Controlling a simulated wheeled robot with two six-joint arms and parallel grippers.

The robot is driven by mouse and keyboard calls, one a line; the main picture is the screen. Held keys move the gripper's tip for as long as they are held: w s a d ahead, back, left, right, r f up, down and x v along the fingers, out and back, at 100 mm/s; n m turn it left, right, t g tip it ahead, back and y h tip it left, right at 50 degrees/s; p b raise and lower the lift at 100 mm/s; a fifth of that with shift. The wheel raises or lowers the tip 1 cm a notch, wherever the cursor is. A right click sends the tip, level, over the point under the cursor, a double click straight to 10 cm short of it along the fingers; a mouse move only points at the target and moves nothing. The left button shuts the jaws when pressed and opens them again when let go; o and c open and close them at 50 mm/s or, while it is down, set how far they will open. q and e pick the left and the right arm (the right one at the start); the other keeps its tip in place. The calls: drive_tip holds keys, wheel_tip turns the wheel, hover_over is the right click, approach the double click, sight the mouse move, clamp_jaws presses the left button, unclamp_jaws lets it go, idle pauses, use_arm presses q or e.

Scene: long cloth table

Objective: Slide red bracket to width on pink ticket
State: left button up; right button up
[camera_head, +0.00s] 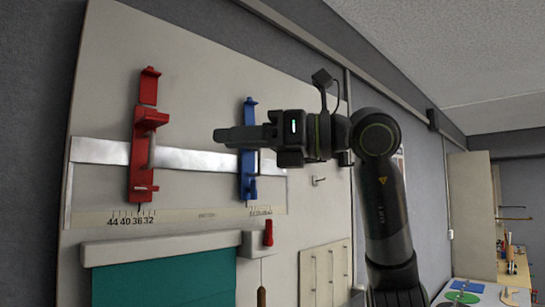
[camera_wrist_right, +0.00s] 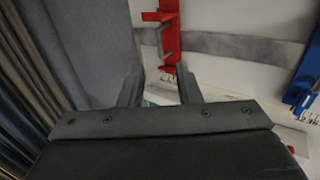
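The red bracket (camera_head: 142,155) sits upright on the silver rail (camera_head: 95,150) of the upright board, above the left scale marks near 36 and 32. In the right wrist view the red bracket (camera_wrist_right: 168,38) is beyond my fingertips, apart from them. My right gripper (camera_head: 218,135) reaches in from the right and covers part of the blue bracket (camera_head: 249,178). In the right wrist view its two fingers (camera_wrist_right: 158,76) are spread with nothing held between them. I see no pink ticket. My left gripper is not in view.
A printed scale strip (camera_head: 180,216) runs below the rail. Below it are a teal sheet (camera_head: 165,285) under a pale bar (camera_head: 160,247) and a small red lever (camera_head: 268,232). A small hook (camera_head: 319,180) is to the right. A table with items (camera_head: 480,292) is at far right.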

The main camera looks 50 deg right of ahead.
drive_tip(key=b+v, duration=0.1)
drive_tip(key=v, duration=0.4)
drive_tip(key=shift+s+d, duration=0.1)
drive_tip(key=shift+s, duration=0.05)
idle(0.4)
